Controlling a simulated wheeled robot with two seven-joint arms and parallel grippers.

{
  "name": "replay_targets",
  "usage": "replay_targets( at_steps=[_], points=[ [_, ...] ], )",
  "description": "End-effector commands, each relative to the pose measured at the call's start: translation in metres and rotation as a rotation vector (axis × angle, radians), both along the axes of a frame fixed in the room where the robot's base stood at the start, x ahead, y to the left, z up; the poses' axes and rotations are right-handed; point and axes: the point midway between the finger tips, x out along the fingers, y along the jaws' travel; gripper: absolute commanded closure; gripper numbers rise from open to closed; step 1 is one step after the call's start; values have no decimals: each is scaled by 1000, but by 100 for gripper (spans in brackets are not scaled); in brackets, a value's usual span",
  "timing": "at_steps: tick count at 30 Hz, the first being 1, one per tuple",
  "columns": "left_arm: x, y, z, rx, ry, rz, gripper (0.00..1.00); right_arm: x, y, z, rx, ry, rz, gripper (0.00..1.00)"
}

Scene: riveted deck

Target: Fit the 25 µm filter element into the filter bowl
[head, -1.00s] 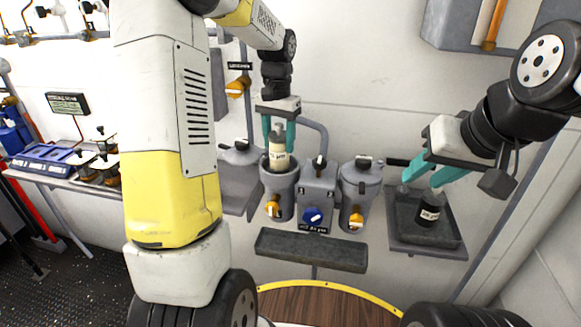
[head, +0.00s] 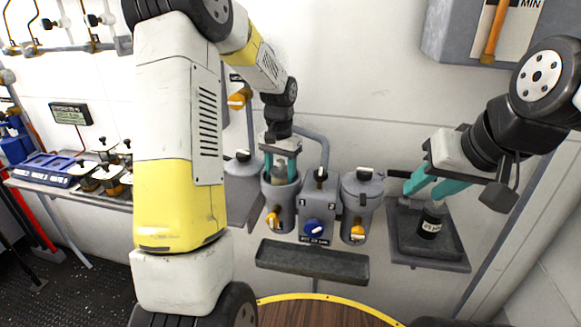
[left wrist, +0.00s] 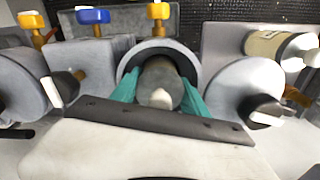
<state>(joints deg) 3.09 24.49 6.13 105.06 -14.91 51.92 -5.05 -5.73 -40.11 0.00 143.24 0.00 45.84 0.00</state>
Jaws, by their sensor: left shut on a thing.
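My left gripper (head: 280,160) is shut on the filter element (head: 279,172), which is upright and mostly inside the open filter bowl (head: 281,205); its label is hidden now. In the left wrist view, the element's grey top with a pale knob (left wrist: 162,92) sits between the teal fingers, inside the bowl's rim (left wrist: 190,60). My right gripper (head: 425,190) looks open, its fingers apart near the top of a dark element with a white label (head: 430,226) in the tray at right. That label is too small to read.
A lidded bowl (head: 361,205) stands right of the valve block with the blue knob (head: 313,229). An empty dark trough (head: 312,263) is below. The grey tray (head: 432,263) is at right. A cream labelled element (left wrist: 280,45) lies at right in the left wrist view.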

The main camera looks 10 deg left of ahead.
Motion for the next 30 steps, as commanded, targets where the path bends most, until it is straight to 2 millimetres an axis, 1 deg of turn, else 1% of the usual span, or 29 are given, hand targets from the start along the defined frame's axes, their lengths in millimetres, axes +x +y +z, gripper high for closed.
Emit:
replay_targets(
  at_steps=[6, 9, 10, 11, 18, 21, 23, 25, 30],
  points=[
    [0, 0, -7, 1, 2, 0, 95, 0, 0, 0, 0, 0, 0, 64],
    [0, 0, -7, 0, 1, 0, 95, 0, 0, 0, 0, 0, 0, 64],
    [0, 0, -7, 0, 1, 0, 44, 0, 0, 0, 0, 0, 0, 64],
    [0, 0, -7, 0, 1, 0, 38, 0, 0, 0, 0, 0, 0, 64],
    [0, 0, -6, 0, 1, 0, 38, 0, 0, 0, 0, 0, 0, 64],
    [1, 0, 0, 0, -2, 0, 38, 0, 0, 0, 0, 0, 0, 64],
    [1, 0, 8, 0, -4, 0, 38, 0, 0, 0, 0, 0, 0, 64],
    [1, 0, 20, 1, -4, -1, 38, 0, 0, 0, 0, 0, 0, 64],
    [1, 0, 60, 0, -6, 0, 38, 0, 0, 0, 0, 0, 0, 64]
  ],
)
